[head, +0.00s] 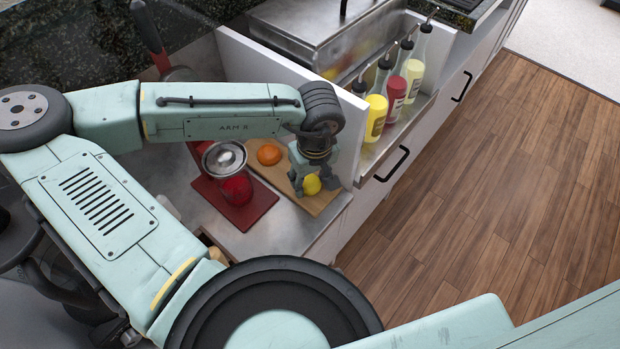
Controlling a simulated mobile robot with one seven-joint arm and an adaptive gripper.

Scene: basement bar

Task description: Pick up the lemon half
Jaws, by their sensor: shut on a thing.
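The yellow lemon half (312,185) is at the near right part of a wooden cutting board. My gripper (311,187) points down over it and is shut on it, with fingers on both sides. The lemon half looks to be at or just above the board; I cannot tell whether it touches. The fingers hide part of it.
An orange fruit (269,154) lies on the wooden board (286,186). A white panel (349,130) rises close right of my gripper, with several pourer bottles (396,95) beyond.

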